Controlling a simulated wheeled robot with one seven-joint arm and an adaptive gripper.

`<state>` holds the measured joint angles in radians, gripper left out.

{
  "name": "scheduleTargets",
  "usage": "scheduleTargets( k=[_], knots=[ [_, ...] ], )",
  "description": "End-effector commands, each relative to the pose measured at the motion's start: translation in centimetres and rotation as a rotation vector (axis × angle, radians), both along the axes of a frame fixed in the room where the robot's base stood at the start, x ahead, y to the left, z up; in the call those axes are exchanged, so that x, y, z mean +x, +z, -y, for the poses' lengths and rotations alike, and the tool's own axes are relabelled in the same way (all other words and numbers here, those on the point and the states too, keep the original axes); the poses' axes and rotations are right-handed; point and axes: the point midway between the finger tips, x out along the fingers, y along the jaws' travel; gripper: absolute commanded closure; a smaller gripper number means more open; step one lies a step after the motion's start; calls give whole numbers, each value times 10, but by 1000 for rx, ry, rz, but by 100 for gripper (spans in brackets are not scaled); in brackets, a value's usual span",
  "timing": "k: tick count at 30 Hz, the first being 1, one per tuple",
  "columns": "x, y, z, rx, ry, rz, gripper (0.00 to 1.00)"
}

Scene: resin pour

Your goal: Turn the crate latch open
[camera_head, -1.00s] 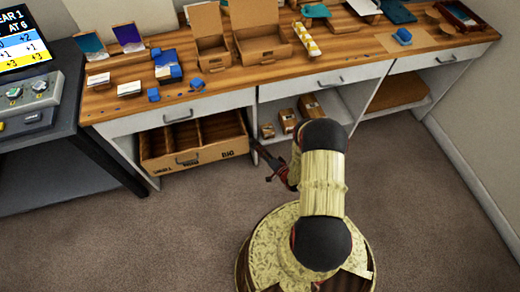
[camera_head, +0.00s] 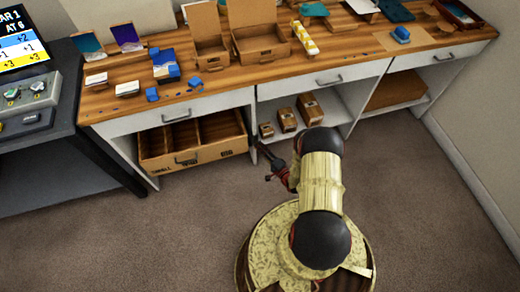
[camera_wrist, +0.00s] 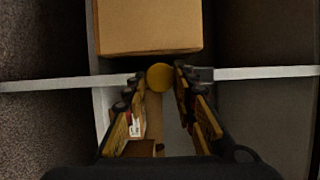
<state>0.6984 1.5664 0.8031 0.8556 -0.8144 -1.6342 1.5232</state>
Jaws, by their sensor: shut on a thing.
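An open wooden crate (camera_head: 187,160) with long compartments and dark lettering on its front sits in the left bay under the bench. I cannot make out its latch in the head view. My gripper (camera_head: 268,160) is low in front of the bench, just right of the crate. In the wrist view my gripper (camera_wrist: 160,80) has its two fingers on either side of a small round yellow piece (camera_wrist: 160,75). It is shut on this piece. I cannot tell whether the piece is the latch. A brown box-like block (camera_wrist: 150,25) lies just beyond the fingertips.
The wooden bench top (camera_head: 225,85) carries open cardboard boxes and small blue pieces. Small brown boxes (camera_head: 287,119) stand on the middle shelf. A dark table with a control box (camera_head: 27,97) stands at the left. The carpet (camera_head: 430,220) at right is clear.

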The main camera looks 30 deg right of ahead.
Motion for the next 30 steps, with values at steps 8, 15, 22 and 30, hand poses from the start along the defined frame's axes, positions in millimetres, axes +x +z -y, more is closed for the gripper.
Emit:
scheduleTargets(
  k=[8, 15, 22, 30],
  knots=[
    [0, 0, 1, 1, -4, 0, 100],
    [0, 0, 1, 1, -3, 0, 63],
    [0, 0, 1, 1, -2, 0, 54],
    [-3, 0, 1, 2, -2, -1, 54]
  ],
)
